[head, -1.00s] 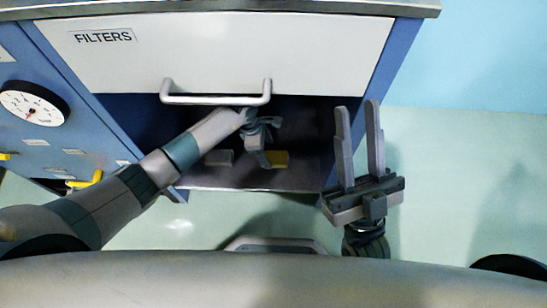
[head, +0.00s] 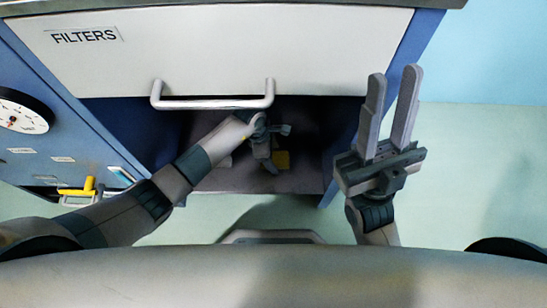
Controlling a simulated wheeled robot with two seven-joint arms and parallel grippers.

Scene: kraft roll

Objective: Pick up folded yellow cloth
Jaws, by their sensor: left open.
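My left gripper (head: 268,160) reaches into the compartment, pointing down just left of the cloth. It is open; whether it touches the cloth cannot be told. My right gripper (head: 391,118) is outside the cabinet at the right, fingers pointing up and apart, with nothing between them.
The drawer front labelled FILTERS (head: 220,50) with its grey handle (head: 212,100) overhangs the compartment. A gauge (head: 22,112) and yellow handle (head: 88,187) are on the blue panel. Floor at right is clear.

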